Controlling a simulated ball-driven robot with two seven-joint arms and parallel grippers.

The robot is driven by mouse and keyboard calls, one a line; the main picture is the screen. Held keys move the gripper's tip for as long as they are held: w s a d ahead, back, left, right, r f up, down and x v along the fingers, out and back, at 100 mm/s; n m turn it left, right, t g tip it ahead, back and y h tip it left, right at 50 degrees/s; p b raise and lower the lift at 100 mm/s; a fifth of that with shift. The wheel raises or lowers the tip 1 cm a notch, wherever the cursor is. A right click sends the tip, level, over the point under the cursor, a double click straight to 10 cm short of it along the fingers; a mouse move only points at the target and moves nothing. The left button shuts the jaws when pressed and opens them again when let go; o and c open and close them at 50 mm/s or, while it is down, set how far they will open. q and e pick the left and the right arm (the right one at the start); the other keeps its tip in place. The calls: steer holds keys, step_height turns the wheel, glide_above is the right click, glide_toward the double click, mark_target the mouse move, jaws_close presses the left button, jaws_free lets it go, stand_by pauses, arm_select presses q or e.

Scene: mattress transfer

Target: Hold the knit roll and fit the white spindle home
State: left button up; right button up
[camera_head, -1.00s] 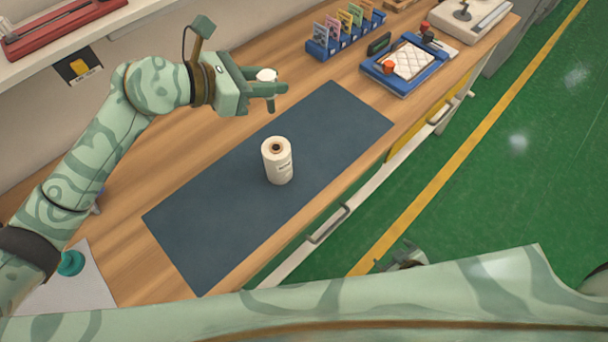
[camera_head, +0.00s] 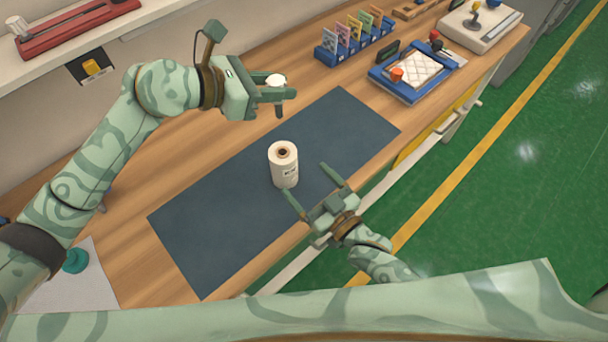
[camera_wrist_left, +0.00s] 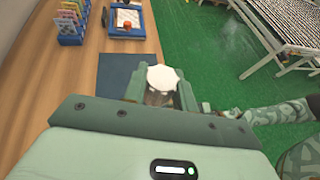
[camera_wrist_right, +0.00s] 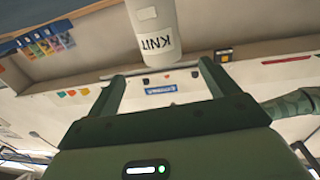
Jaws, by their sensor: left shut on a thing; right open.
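The white knit roll (camera_head: 284,168) stands upright on the dark mat, with a brown hole in its top. In the right wrist view the roll (camera_wrist_right: 154,32) shows its KNIT label beyond the fingers. My left gripper (camera_head: 275,93) is shut on the white spindle (camera_head: 275,80), held above the table beyond the roll; its white cap (camera_wrist_left: 161,76) shows between the fingers in the left wrist view. A dark shaft hangs below the fingers. My right gripper (camera_head: 312,187) is open and empty, its fingers pointing toward the roll from the table's front edge, apart from it.
The dark mat (camera_head: 222,236) is otherwise bare. A blue card rack (camera_head: 345,50) and a blue tray (camera_head: 380,80) with a quilted pad stand at the back right. A teal knob (camera_head: 75,261) sits on a pale sheet at the left. Green floor lies beyond the front edge.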

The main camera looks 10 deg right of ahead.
mark_target(279, 151)
steer(key=x, duration=1.2)
steer(key=shift+s+a+r, duration=0.1)
steer(key=shift+s, duration=0.05)
steer(key=c, duration=1.3)
steer(key=o, duration=1.2)
steer(key=shift+c, duration=0.2)
steer(key=c, duration=0.9)
steer(key=shift+o, duration=0.2)
arm_select(q)
steer(key=shift+f, duration=0.1)
steer(key=shift+a+f+n+t+y, duration=0.15)
steer(key=shift+f+n+t, duration=0.35)
steer(key=shift+f, duration=0.65)
steer(key=shift+d+f+n+t+y, duration=0.1)
steer(key=shift+f+n+t+y, duration=0.25)
steer(key=shift+f, duration=0.8)
